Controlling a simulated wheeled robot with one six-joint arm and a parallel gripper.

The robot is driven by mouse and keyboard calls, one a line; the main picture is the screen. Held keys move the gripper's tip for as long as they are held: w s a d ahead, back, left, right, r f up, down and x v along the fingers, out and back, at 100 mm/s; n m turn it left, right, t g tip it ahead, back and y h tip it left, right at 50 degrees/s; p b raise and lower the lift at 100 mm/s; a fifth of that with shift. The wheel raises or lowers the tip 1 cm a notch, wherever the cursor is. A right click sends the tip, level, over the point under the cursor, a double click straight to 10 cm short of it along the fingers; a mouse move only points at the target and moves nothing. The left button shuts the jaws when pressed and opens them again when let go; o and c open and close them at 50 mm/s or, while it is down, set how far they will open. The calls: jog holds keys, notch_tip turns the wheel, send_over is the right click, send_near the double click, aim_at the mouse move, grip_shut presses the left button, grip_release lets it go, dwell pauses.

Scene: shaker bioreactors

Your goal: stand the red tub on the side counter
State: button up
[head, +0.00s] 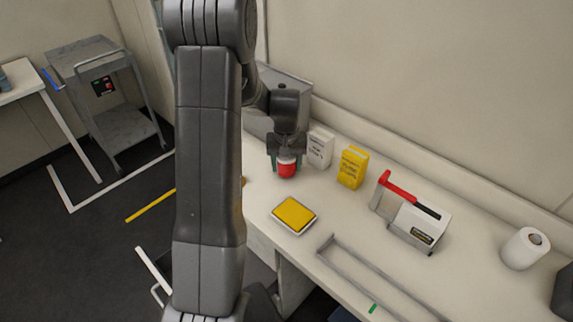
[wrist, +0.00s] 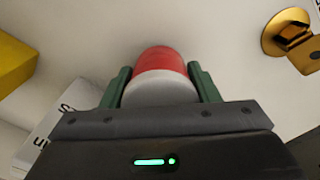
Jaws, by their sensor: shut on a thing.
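The red tub (head: 287,170) has a white top and is upright in the head view, at the counter (head: 340,215) near the wall. In the wrist view the red tub (wrist: 160,66) sits between the two green fingers. My gripper (head: 287,162) is shut on it from above; it also shows in the wrist view (wrist: 162,88). I cannot tell whether the tub's base touches the counter. My arm hides part of the counter's left end.
A white box (head: 319,148) and a yellow box (head: 352,168) stand just right of the tub. A yellow-topped tray (head: 294,214), a red-handled device (head: 415,222), a metal frame (head: 375,280) and a paper roll (head: 524,248) are further right. A grey cart (head: 105,95) stands far left.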

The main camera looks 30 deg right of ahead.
jog(key=shift+f, duration=0.55)
jog(key=shift+f, duration=0.1)
jog(key=o, duration=1)
jog(key=shift+o, duration=0.2)
notch_tip(320, 180, up, 12)
jog(key=shift+r+b, duration=0.15)
jog(key=shift+b, duration=0.6)
